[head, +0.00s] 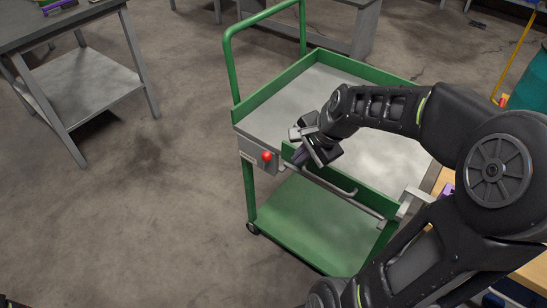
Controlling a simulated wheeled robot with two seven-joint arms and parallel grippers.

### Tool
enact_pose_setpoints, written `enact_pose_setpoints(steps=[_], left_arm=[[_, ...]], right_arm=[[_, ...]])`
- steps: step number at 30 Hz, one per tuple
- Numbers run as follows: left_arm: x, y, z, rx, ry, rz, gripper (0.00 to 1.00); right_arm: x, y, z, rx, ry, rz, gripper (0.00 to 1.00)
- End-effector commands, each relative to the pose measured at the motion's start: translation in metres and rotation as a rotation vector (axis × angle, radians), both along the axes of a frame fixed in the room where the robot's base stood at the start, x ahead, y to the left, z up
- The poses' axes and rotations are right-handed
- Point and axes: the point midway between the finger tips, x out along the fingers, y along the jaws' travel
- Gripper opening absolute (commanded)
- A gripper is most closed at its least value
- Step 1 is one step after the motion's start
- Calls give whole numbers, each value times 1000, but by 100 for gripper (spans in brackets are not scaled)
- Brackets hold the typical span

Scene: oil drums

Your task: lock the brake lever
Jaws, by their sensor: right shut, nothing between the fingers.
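The green cart (275,91) stands in the middle of the head view, with a grey top tray and a green lower shelf. A red ball-shaped knob (267,156), which looks like the brake lever's end, sits on a grey plate (250,153) at the cart's near left corner. My right gripper (303,152) is over the cart's near edge, a little to the right of the red knob and apart from it. It is shut and empty. My left gripper is not in view.
A grey metal table (90,70) stands at the upper left. A grey bench (340,30) is behind the cart. A teal drum (531,85) and a wooden surface (436,179) are at the right. The concrete floor left of the cart is clear.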

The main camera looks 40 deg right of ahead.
Motion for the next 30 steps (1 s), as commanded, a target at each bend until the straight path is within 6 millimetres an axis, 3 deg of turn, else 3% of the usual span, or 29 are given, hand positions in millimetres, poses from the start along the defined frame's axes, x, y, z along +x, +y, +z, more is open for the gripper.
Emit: enact_pose_setpoints(steps=[8,14,26,30], left_arm=[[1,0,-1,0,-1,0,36],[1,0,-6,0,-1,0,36],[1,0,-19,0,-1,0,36],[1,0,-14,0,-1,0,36]], right_arm=[[2,1,-5,0,2,2,0],[11,2,-24,2,4,3,0],[45,7,-95,1,4,4,0],[68,9,-86,0,-1,5,0]])
